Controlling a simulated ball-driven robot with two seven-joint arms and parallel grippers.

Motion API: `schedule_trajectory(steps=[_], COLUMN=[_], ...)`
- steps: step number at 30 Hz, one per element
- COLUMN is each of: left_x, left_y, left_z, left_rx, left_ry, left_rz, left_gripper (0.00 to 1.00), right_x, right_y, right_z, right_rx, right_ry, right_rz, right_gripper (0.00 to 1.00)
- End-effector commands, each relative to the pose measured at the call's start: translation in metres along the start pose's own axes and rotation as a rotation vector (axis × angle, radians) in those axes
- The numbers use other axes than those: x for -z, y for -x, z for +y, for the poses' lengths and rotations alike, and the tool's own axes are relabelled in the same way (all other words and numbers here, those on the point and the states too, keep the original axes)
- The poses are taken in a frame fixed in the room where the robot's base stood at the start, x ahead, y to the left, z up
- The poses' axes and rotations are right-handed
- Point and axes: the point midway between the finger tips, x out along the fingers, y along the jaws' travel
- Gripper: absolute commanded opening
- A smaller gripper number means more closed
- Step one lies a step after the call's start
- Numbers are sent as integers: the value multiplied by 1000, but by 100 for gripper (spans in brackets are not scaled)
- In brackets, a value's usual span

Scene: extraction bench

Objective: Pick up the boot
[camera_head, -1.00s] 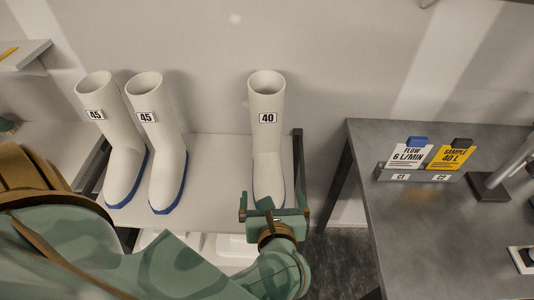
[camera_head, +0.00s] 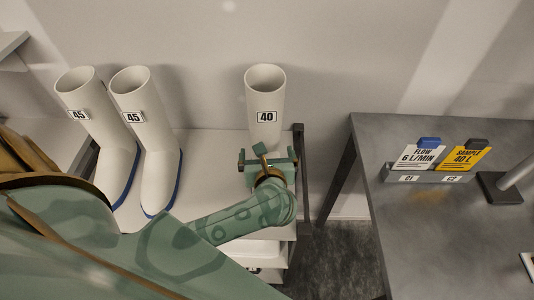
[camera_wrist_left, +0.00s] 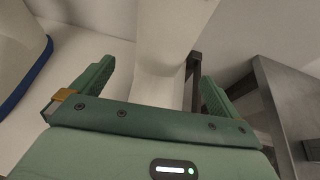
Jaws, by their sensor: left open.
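A white boot tagged 40 (camera_head: 265,95) stands upright on the white shelf (camera_head: 212,155). My left gripper (camera_head: 267,157) is in front of its lower shaft and hides its foot. In the left wrist view the white boot (camera_wrist_left: 167,60) rises between the two open fingers of my left gripper (camera_wrist_left: 158,75), with gaps at both sides. Two more white boots with blue soles, a left one (camera_head: 99,125) and a right one (camera_head: 150,125), both tagged 45, stand to the left. My right gripper is not in view.
A dark post (camera_head: 298,165) stands at the shelf's right end, close to my left gripper. A grey metal table (camera_head: 425,230) is to the right, with a holder (camera_head: 428,176) bearing a white card and a yellow card. A wall is behind the boots.

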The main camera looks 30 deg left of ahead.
Motion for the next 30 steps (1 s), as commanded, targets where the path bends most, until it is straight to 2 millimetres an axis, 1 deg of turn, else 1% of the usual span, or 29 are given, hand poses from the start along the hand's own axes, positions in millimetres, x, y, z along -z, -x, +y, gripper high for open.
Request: schedule_trajectory(steps=[5,6,9,12,17,20,21,23,24,26,27,30], left_x=[-12,-10,-9,-10,-10,-10,-10,-10,-10,-9,-11,-11], left_y=[-28,-34,-46,-49,-49,-49,-49,-49,-49,-48,-48,-48], left_z=[-3,-3,-3,-3,-3,-3,-3,-3,-3,-3,-3,-3], left_rx=[-1,-1,-1,0,0,0,0,0,0,0,1,1], left_ry=[-2,-3,-2,-1,-1,-1,0,0,0,0,1,1], left_rz=[-7,-4,-2,-2,-1,-1,-1,-1,-1,-1,-5,-5], left_gripper=[100,100,100,100,100,75,64,47,36,19,16,16], right_x=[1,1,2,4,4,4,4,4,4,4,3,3], right_y=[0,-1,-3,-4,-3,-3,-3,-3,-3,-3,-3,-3], right_z=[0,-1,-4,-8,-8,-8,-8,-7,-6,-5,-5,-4], right_rx=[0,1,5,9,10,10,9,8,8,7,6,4], right_ry=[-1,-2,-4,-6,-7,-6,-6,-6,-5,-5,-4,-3], right_rz=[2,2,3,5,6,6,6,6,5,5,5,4], right_gripper=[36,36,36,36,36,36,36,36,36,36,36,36])
